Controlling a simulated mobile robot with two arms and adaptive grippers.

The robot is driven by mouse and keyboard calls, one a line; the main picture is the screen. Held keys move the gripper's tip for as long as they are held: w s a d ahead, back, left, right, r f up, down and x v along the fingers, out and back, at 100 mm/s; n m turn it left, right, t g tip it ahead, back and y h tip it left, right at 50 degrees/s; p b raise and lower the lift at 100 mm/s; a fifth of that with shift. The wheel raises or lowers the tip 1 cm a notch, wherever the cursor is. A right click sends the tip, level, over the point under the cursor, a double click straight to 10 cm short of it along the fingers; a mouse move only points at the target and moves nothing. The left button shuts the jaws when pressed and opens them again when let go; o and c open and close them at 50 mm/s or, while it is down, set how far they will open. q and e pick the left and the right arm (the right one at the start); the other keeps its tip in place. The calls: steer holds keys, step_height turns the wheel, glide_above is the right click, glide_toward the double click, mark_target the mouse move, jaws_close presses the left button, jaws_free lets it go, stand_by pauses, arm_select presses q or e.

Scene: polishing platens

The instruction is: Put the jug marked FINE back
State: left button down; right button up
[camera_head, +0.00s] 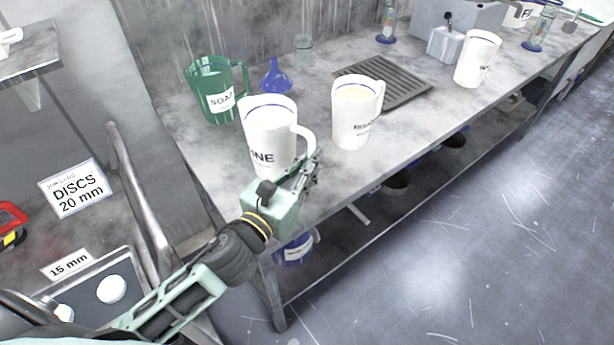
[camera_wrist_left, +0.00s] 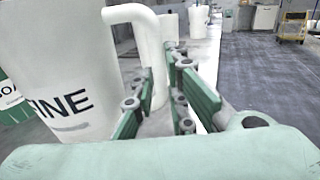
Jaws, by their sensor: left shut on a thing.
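The white jug marked FINE (camera_head: 265,135) is upright at the near left end of the metal bench, partly hidden by my left gripper. My left gripper (camera_head: 309,167) is shut on its handle. In the left wrist view the jug (camera_wrist_left: 60,70) fills the left side, and its handle passes between the fingers of the gripper (camera_wrist_left: 165,95). Whether the jug's base touches the bench is hard to tell. My right gripper does not show.
A green SOAP jug (camera_head: 216,92), a blue funnel (camera_head: 275,77) and another white jug (camera_head: 355,112) stand close by on the bench (camera_head: 335,185). A dark drain grate (camera_head: 400,85) lies behind. A further white jug (camera_head: 476,60) stands farther right.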

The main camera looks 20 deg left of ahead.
arm_select(q)
step_height(320, 180, down, 3)
steer(key=shift+f, duration=0.1)
steer(key=shift+f+b, duration=0.15)
steer(key=shift+b, duration=0.15)
steer(key=shift+f, duration=0.1)
steer(key=c, duration=1.8)
jaws_free()
steer(key=shift+o, duration=0.3)
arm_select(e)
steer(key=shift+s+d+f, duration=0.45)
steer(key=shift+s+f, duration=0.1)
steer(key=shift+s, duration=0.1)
